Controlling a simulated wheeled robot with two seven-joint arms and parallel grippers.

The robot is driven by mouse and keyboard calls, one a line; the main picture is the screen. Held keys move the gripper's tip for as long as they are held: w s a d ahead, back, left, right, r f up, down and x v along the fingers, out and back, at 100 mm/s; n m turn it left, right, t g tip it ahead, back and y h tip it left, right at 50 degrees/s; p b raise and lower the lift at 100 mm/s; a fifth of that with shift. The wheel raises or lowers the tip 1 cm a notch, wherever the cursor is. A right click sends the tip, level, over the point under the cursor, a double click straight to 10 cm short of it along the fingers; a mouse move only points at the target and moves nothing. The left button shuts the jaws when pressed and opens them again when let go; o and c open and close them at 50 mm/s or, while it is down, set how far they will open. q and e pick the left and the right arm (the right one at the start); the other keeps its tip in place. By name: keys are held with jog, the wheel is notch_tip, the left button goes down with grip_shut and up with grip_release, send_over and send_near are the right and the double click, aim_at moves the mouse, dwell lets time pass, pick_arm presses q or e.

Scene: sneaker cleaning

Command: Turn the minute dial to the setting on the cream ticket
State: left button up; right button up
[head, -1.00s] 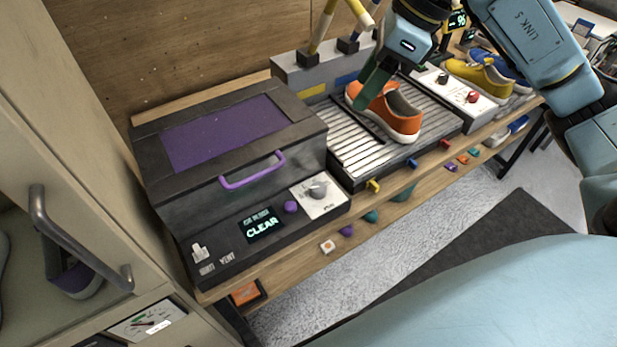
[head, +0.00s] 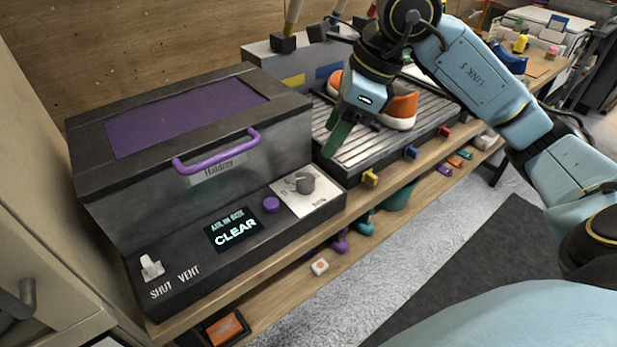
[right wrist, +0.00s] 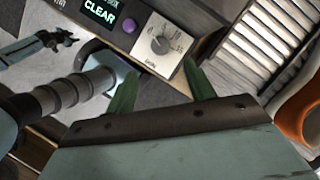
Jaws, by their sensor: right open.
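The minute dial is a grey knob (head: 305,184) on a white plate on the front panel of the dark box with the purple lid window. In the right wrist view the knob (right wrist: 160,45) sits on its marked plate, just beyond my fingers; the markings are too small to read surely. My right gripper (head: 337,140) hangs above and to the right of the dial, apart from it. Its green fingers (right wrist: 160,82) are spread and empty in the right wrist view. I cannot make out a cream ticket. My left gripper is not in the head view.
Left of the dial are a purple button (head: 271,204), a display reading CLEAR (head: 234,230) and a SHUT/VENT switch (head: 152,267). A purple handle (head: 216,156) juts out above. An orange sneaker (head: 400,106) stands on the slatted rack (head: 368,146) behind my right gripper.

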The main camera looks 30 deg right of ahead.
aim_at(306, 178)
jog(key=b+x, duration=0.2)
jog(key=x, duration=0.7)
jog(key=shift+w+a+f, duration=0.1)
jog(key=shift+w+f, duration=0.05)
jog(key=shift+f, duration=0.25)
jog(key=shift+w+a+f, duration=0.15)
jog(key=shift+f, duration=0.35)
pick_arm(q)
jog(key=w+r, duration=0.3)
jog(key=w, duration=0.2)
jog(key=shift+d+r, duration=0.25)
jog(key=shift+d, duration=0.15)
pick_arm(e)
jog(key=c, duration=1)
